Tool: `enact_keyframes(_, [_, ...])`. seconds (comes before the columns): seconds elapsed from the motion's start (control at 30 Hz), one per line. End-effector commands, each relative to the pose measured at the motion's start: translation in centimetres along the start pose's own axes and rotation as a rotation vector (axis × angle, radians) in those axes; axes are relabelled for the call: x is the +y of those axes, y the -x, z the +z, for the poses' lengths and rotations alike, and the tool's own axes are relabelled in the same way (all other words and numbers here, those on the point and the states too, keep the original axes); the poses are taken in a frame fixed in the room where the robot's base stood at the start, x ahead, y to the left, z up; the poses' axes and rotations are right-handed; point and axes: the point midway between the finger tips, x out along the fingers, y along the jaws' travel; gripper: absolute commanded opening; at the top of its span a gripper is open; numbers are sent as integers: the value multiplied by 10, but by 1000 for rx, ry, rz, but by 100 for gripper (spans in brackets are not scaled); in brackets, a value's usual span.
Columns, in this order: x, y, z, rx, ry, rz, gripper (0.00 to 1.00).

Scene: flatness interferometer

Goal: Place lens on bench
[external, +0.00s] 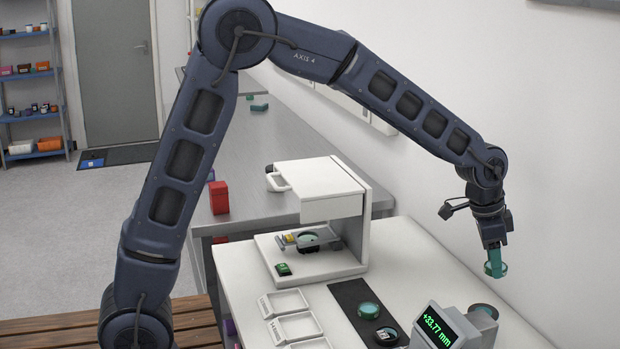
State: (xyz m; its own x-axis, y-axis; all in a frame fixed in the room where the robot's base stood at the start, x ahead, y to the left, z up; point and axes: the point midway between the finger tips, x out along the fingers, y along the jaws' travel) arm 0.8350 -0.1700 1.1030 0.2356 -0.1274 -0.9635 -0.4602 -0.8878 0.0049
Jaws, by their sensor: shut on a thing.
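My gripper (494,258) is at the right, above the white worktop (420,262) and close to the wall. It points down and is shut on a small greenish round glass piece, which looks like the lens (497,270). The piece is held clear of the worktop. The fingers and the glass are similar in colour, so the exact grip is hard to see. Another greenish disc (369,311) and a dark ringed disc (386,336) lie on a black strip (347,293) on the worktop.
A white instrument (335,190) with an open bay holds a stage with a ringed part (307,240). White trays (283,303) lie left of the black strip. A display (438,327) reads +33.77 mm, beside a grey cylinder with a dark round top (484,311).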

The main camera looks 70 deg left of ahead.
Motion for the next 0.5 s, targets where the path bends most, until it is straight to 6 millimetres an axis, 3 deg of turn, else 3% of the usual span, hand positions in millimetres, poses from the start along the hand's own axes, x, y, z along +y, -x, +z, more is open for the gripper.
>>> enact_keyframes(0.1, [48,-2,-8,0,-82,25,13])
enact_keyframes(0.5, [199,-3,-10,-1,-345,100,13])
